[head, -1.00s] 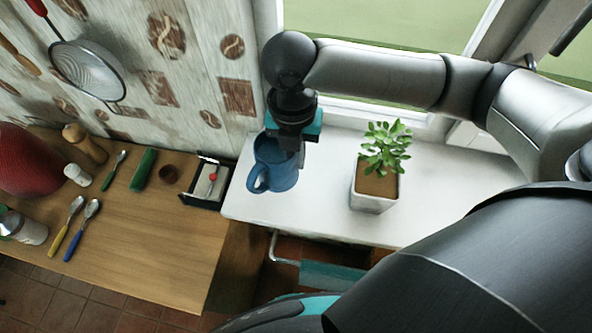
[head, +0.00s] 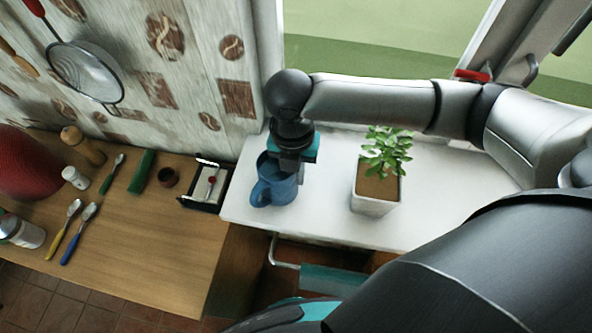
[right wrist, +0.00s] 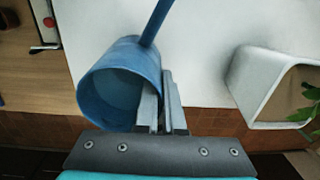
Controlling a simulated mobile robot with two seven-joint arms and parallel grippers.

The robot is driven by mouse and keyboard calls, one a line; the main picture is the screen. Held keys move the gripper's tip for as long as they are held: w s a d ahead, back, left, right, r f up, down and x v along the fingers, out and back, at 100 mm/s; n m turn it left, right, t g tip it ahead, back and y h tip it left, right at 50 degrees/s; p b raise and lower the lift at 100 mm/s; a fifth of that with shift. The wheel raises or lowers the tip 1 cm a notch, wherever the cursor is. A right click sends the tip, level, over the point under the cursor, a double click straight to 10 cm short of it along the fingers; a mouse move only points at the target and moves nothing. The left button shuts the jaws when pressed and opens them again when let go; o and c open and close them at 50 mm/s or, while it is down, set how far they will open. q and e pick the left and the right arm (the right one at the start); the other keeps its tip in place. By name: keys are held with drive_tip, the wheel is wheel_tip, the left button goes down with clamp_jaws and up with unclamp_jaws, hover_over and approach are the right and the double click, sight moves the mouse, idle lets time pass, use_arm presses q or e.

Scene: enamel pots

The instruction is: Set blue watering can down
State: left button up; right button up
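The blue watering can (head: 273,188) is upright at the left end of the white windowsill (head: 300,222). Its handle points toward the front left. My right gripper (head: 287,168) points down at the can's rim. In the right wrist view the fingers (right wrist: 163,103) are closed on the rim of the can (right wrist: 103,92), one inside and one outside, and a thin blue spout or handle runs up from it. I cannot tell whether the can's base touches the sill. My left gripper is not in view.
A potted plant (head: 376,190) in a white square pot stands to the right on the sill, with clear sill between. A small black-edged box (head: 207,185) sits on the wooden counter (head: 160,245) to the left, with spoons and jars farther left. A window is behind.

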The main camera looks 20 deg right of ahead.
drive_tip(key=o, duration=0.4)
drive_tip(key=shift+r, duration=0.15)
drive_tip(key=r+p, duration=0.1)
drive_tip(key=r, duration=1.1)
drive_tip(key=shift+w+a+p, duration=0.1)
drive_tip(key=shift+a+p, duration=0.1)
drive_tip(key=shift+p, duration=0.15)
